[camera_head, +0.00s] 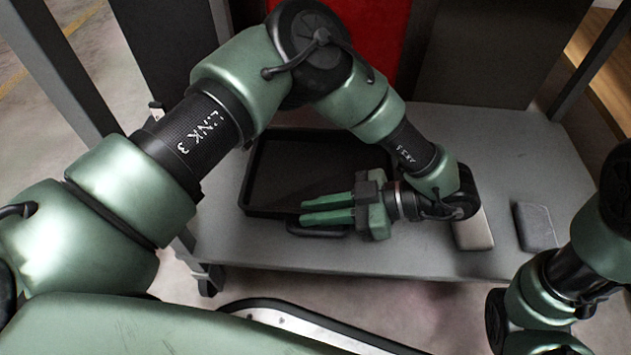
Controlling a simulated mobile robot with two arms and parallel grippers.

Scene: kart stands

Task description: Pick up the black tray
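The black tray (262,208) lies flat on the grey shelf of a cart, left of the middle. Its raised rim and a dark handle (318,231) on its near side show. My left arm crosses over the tray's far right part and hides it. My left gripper (304,210) points left, over the tray's near right part, just beyond the handle in the picture. Its two green fingers look apart, with nothing seen between them. I cannot tell whether a finger touches the tray. My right arm enters at the lower right; its gripper is out of view.
A light grey flat block (473,232) lies right of the tray, partly under my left wrist. A darker grey block (535,227) lies farther right. The cart shelf (515,150) is bare at the back right. Dark posts (55,75) stand at the cart's corners.

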